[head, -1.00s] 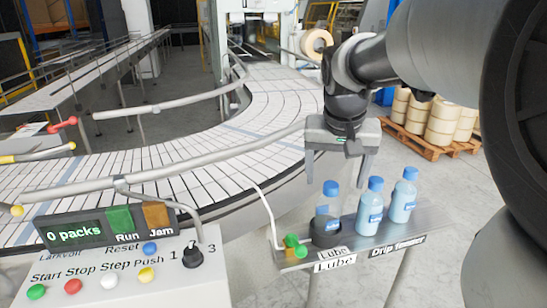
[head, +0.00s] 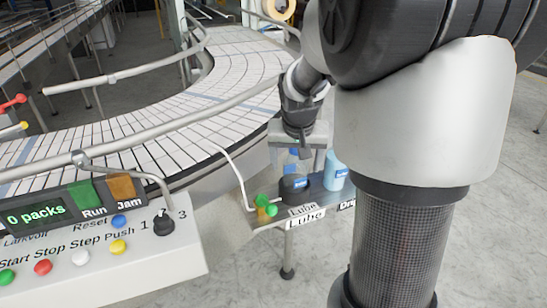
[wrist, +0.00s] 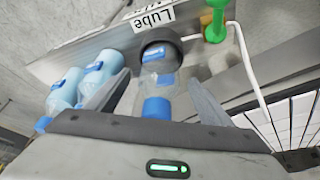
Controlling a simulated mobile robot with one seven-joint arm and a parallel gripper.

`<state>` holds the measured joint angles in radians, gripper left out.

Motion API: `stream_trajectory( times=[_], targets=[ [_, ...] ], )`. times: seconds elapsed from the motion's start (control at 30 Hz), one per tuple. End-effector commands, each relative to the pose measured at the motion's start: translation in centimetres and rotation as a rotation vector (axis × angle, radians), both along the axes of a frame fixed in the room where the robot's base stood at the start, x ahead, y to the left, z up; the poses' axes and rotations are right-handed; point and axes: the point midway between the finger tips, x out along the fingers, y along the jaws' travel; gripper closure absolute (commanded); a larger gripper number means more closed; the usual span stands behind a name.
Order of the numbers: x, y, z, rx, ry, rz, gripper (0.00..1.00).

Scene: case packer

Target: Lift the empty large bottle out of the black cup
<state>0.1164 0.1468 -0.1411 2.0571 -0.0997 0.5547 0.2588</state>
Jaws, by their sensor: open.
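The empty large bottle (wrist: 155,88) is clear with a blue cap and stands in the black cup (wrist: 163,38), which sits on the shelf labelled Lube. In the head view, the bottle (head: 292,160) shows above the black cup (head: 293,187), partly hidden by my gripper (head: 296,160). My gripper (wrist: 152,95) is open, with one finger on each side of the bottle's upper part in the wrist view. I cannot tell whether the fingers touch it.
Filled blue bottles (wrist: 95,78) stand beside the cup; one also shows in the head view (head: 335,172). A green valve (wrist: 215,22) with a white tube is close on the other side. The conveyor (head: 190,125) and control panel (head: 105,245) lie to the left.

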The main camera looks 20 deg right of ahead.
Motion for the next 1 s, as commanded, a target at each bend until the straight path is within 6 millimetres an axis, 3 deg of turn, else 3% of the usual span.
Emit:
stream_trajectory(
  times=[0.2,0.47,0.73,1.0],
  targets=[
    [1.0,-0.5,-2.5,0.000,0.002,0.000,0.26],
    [1.1,-0.6,-2.7,0.000,0.001,0.000,0.26],
    [1.1,-0.6,-2.7,0.000,0.001,0.000,0.70],
    [1.1,-0.6,-2.4,0.000,-0.001,0.000,0.70]
  ],
)
